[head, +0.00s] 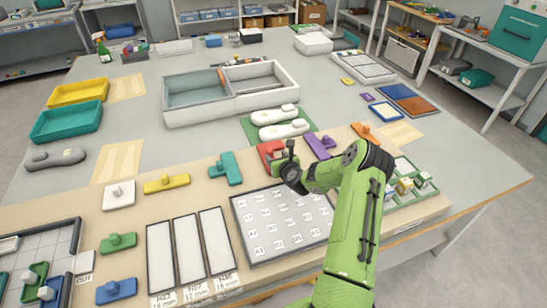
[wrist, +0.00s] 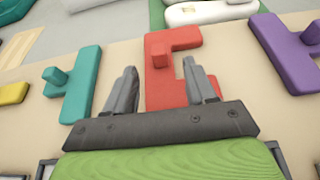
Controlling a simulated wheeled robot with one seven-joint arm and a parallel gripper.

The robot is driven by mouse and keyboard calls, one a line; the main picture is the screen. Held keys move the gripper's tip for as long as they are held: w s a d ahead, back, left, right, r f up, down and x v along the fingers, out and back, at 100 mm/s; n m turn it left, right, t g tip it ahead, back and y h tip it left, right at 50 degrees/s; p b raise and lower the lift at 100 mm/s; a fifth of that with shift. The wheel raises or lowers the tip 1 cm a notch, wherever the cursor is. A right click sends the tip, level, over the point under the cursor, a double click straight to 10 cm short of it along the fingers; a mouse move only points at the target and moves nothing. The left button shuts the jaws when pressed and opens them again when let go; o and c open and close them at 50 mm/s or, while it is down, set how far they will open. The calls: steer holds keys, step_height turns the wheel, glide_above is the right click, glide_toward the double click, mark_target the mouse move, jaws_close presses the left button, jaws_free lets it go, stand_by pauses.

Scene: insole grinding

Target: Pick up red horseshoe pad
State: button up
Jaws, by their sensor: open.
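The red horseshoe pad (wrist: 174,91) lies on the beige strip, straight ahead of my gripper (wrist: 160,72) in the wrist view. It has a raised knob and a notch on its right side. My gripper is open, one finger on each side of the pad's lower part in the picture. I see no contact, and the height above the pad is unclear. In the head view the red pad (head: 268,151) is partly hidden behind my gripper (head: 287,156).
A teal pad (wrist: 78,82) lies left of the red pad and a purple pad (wrist: 284,52) lies right. White insole shapes (head: 284,130) on a green mat lie behind. A numbered grey tray (head: 236,218) lies in front. A divided box (head: 203,115) stands farther back.

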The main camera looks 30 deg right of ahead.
mark_target(271, 152)
steer(key=x, duration=0.6)
steer(key=shift+a+f, duration=0.1)
steer(key=shift+a, duration=0.05)
steer(key=shift+s, duration=0.1)
jaws_close()
